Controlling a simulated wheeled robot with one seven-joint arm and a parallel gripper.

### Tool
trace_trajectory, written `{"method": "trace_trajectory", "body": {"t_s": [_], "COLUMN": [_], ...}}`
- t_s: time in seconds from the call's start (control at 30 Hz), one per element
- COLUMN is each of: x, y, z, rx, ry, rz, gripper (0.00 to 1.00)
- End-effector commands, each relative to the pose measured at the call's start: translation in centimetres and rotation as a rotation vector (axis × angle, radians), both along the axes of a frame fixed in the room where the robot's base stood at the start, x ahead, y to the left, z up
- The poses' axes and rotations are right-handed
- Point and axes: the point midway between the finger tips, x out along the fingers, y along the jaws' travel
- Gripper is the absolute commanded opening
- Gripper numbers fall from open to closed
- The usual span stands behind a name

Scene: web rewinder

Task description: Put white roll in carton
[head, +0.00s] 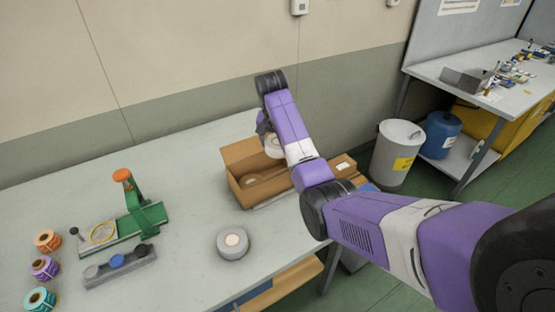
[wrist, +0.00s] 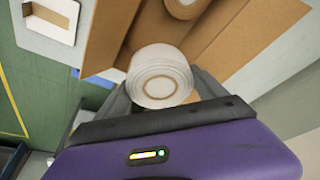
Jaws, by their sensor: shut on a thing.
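The white roll (wrist: 160,78) is held between the two fingers of my gripper (wrist: 160,95) in the wrist view. In the head view the white roll (head: 274,146) shows under my arm's end, at the carton's upper area. The carton (head: 234,166) is an open brown box on the table, partly hidden by my arm. My gripper (head: 266,132) is shut on the roll, and the roll appears above the carton's opening. Inside the carton lies a tan roll (head: 252,181), which also shows at the top of the wrist view (wrist: 186,6).
A grey roll (head: 233,244) stands on the table in front of the carton. A green device with an orange knob (head: 124,176), a grey holder (head: 119,267) and several coloured rolls (head: 44,268) stand at the left. A grey bin (head: 397,152) stands right of the table.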

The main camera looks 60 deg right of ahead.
Motion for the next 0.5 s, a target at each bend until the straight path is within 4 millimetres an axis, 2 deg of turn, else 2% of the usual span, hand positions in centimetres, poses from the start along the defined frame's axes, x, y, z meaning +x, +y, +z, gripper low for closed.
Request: {"method": "trace_trajectory", "body": {"t_s": [0.1, 0.37, 0.5], "x": [0.0, 0.0, 0.0], "y": [0.0, 0.0, 0.0], "z": [-2.0, -4.3, -6.3], "rx": [0.001, 0.0, 0.0], "ry": [0.001, 0.001, 0.001], "rz": [0.001, 0.001, 0.001], "gripper": [0.31, 0.31, 0.31]}}
